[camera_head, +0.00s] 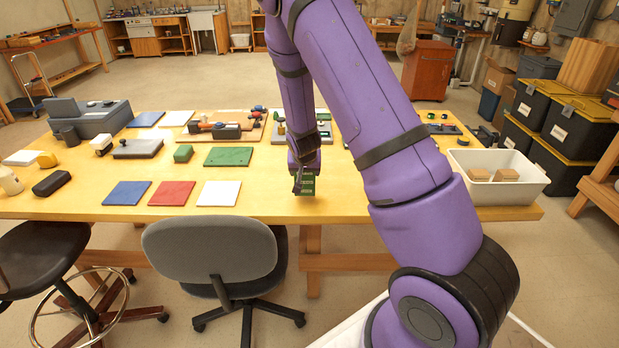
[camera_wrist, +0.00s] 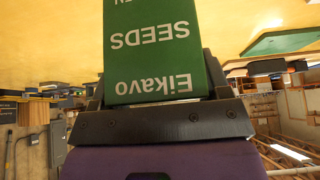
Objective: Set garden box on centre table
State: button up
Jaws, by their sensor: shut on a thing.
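The garden box is a small green carton with the white words "Eikavo SEEDS", and it fills the upper middle of the wrist view (camera_wrist: 152,60). My gripper (camera_wrist: 155,105) is shut on it, with a dark finger on either side. In the head view my gripper (camera_head: 304,180) is low near the front edge of the long yellow table (camera_head: 265,200), and part of the box (camera_head: 308,186) shows below it. I cannot tell whether the box touches the table top.
Blue, red (camera_head: 172,193) and white (camera_head: 218,194) mats lie left of my gripper, with a green mat (camera_head: 229,156) behind them. A white bin (camera_head: 533,189) with brown blocks stands at the right end. A grey chair (camera_head: 210,250) and a black stool (camera_head: 40,255) stand in front.

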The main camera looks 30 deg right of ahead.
jog(key=shift+d+f, duration=0.15)
jog(key=shift+d, duration=0.8)
jog(key=shift+f, duration=1.65)
jog(key=shift+f, duration=0.1)
jog(key=o, duration=1)
